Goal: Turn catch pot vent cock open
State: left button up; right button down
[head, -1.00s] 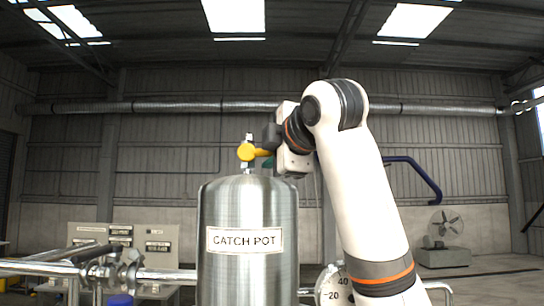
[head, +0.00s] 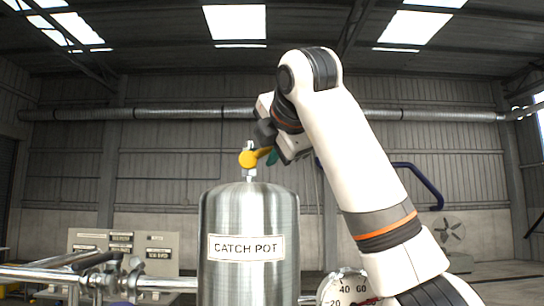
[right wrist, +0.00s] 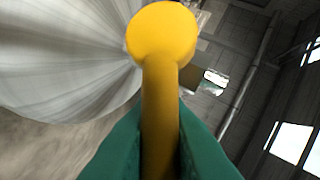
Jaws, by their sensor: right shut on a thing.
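The steel catch pot (head: 250,215) stands upright in the head view, with a label reading CATCH POT. Its vent cock (head: 248,159) sits on a thin pipe on top; the yellow handle points right and tilts upward. My right gripper (head: 268,155) is at the handle, reaching in from the right. In the right wrist view the green fingers (right wrist: 160,150) close on both sides of the yellow handle (right wrist: 161,100), with its round hub (right wrist: 162,32) beyond the fingertips. The catch pot top (right wrist: 60,60) shows at the left there. My left gripper is not in view.
A round dial gauge (head: 343,288) is low at the right of the pot. Metal pipes (head: 165,284) run at the lower left. Panels with labels (head: 122,250) and a fan (head: 450,230) stand behind.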

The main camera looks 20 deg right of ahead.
jog(key=shift+a+r+n+h, duration=0.1)
jog(key=shift+r+n+h, duration=0.1)
jog(key=shift+n+h, duration=0.15)
dwell(0.4)
jog(key=c, duration=1.7)
grip_release()
jog(key=b+v, duration=0.3)
jog(key=v, duration=0.9)
jog(key=shift+r, duration=0.2)
jog(key=shift+w, duration=0.15)
